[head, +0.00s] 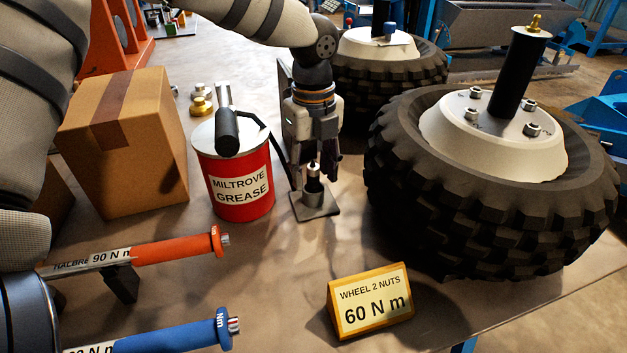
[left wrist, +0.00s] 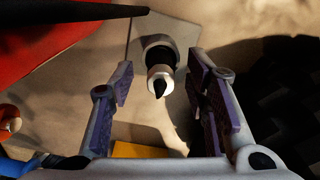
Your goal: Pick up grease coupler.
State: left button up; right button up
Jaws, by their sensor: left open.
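The grease coupler (head: 313,178) stands upright in a small holder on a grey square plate (head: 326,208), just right of the grease can. In the left wrist view the coupler (left wrist: 160,82) shows from above, with a bright metal collar and a dark tip. My left gripper (head: 314,178) points down over it with one finger on each side. In the left wrist view the left gripper (left wrist: 165,100) is open, and gaps show between the coupler and both fingers. My right gripper is not in view.
A red grease can (head: 240,190) with a pump handle stands close left of the gripper. A cardboard box (head: 125,140), orange (head: 180,246) and blue (head: 180,335) torque wrenches and a 60 N m sign (head: 370,302) stand around.

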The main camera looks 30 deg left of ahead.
pick_arm(q)
jog(key=shift+f, duration=0.55)
jog(key=shift+r, duration=0.1)
grip_shut()
